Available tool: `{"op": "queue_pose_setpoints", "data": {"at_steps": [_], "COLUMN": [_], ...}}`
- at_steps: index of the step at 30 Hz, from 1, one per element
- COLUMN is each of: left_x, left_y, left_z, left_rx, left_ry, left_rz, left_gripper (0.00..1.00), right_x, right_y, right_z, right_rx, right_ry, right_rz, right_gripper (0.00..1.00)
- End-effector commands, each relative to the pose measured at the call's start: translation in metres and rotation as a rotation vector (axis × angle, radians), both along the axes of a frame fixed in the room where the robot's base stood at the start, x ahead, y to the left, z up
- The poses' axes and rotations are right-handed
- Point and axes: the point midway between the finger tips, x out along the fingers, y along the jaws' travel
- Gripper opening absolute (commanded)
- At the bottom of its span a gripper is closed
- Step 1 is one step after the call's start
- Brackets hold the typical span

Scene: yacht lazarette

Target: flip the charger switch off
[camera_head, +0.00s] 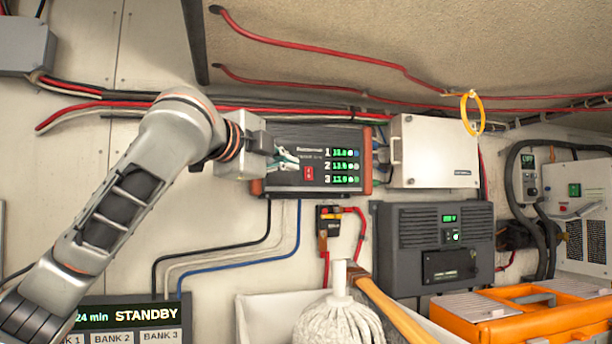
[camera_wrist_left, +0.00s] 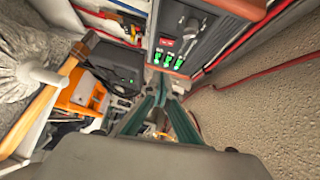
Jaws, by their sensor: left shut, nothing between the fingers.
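The charger (camera_head: 325,137) is a dark box with reddish end caps on the wall, with three green readouts numbered 1 to 3. Its small red switch (camera_head: 308,174) sits left of the lowest readout; its position is too small to tell. My left gripper (camera_head: 292,160) is shut and empty in front of the charger's left half, just left of and above the switch in the head view. In the left wrist view the shut fingertips (camera_wrist_left: 163,78) point toward the charger face (camera_wrist_left: 199,42), and the red switch (camera_wrist_left: 166,42) shows beyond them. A gap or contact cannot be told. My right gripper is out of view.
A white box (camera_head: 435,150) adjoins the charger on the right. Below are a fuse block (camera_head: 329,222), a mop (camera_head: 340,318) with a wooden handle beside it, a grey unit (camera_head: 410,245) and an orange toolbox (camera_head: 530,322). Red cables run above. A STANDBY panel (camera_head: 130,300) is lower left.

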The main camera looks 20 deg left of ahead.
Motion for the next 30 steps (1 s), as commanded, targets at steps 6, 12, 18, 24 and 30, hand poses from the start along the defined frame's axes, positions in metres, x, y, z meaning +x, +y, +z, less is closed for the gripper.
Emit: {"op": "queue_pose_setpoints", "data": {"at_steps": [6,12,18,24,30], "left_x": [0.030,0.069,0.104,0.122,0.127], "left_y": [-0.007,-0.015,-0.013,0.000,0.003], "left_z": [-0.003,-0.006,-0.009,-0.012,-0.014], "left_rx": [-0.001,-0.001,-0.002,-0.001,0.000], "left_ry": [0.005,0.006,0.005,0.002,0.001], "left_rz": [-0.001,0.000,0.003,0.001,0.000], "left_gripper": [0.00,0.00,0.00,0.00,0.00], "right_x": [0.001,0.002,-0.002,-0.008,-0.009], "right_y": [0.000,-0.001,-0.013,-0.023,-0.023], "right_z": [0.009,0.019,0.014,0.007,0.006], "right_rx": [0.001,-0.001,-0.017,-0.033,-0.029], "right_ry": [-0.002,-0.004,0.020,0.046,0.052], "right_rz": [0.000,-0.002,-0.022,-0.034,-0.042], "right_gripper": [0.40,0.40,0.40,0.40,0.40]}}
